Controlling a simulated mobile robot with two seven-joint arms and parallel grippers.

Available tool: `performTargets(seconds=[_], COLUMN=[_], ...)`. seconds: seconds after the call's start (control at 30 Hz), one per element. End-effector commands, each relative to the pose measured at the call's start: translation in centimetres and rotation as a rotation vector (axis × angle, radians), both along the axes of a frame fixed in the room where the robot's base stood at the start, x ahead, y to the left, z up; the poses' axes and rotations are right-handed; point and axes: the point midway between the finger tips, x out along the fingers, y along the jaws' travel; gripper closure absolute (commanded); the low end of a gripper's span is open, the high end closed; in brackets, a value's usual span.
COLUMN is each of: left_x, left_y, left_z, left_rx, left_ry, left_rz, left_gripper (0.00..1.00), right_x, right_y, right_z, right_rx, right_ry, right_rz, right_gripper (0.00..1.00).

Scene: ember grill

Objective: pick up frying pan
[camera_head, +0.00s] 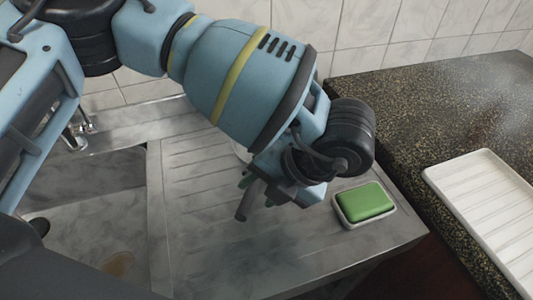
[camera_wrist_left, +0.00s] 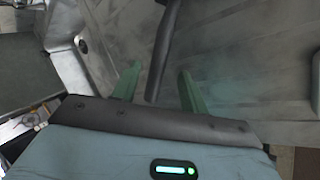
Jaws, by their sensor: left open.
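A dark bar that looks like the frying pan's handle (camera_wrist_left: 168,40) runs down between the two green fingers of my left gripper (camera_wrist_left: 160,70) in the left wrist view. The fingers stand apart on either side of it, with gaps showing. In the head view my left gripper (camera_head: 256,190) points down over the grey drainboard, and a short dark rod (camera_head: 243,208), likely the same handle, shows beside the fingers. The pan's body is not clearly seen; my left arm and gripper cover that area. My right gripper is not in view.
A green sponge in a white dish (camera_head: 342,212) sits on the drainboard (camera_head: 195,230) right of the gripper. A white ribbed tray (camera_head: 432,180) lies on the speckled counter (camera_head: 400,110). The sink basin (camera_head: 95,215) and tap (camera_head: 82,128) are at left. The front drainboard is clear.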

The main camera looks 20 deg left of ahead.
Motion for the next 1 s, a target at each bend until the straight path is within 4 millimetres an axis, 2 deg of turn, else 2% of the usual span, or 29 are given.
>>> performTargets(seconds=[0.13, 0.3, 0.6, 0.9, 0.93, 1.0], left_x=[0.4, 0.5, 0.5, 0.5, 0.5, 0.6], left_y=[1.5, 2.4, 2.5, 2.5, 2.5, 2.5], left_z=[-1.5, -3.2, -3.5, -3.4, -3.4, -3.4], left_rx=[0.000, 0.000, -0.002, -0.001, -0.001, -0.001], left_ry=[0.001, 0.001, 0.000, 0.000, 0.000, -0.003], left_rz=[0.003, 0.001, 0.000, 0.000, 0.001, 0.001], left_gripper=[0.56, 0.56, 0.58, 0.97, 1.00, 1.00], right_x=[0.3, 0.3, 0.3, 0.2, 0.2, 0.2], right_y=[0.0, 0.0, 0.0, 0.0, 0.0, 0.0], right_z=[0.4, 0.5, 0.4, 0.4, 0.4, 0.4], right_rx=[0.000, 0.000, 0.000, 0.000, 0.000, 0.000], right_ry=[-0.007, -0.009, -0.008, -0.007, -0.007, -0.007], right_rz=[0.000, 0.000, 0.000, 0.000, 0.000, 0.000], right_gripper=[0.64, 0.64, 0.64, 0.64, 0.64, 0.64])
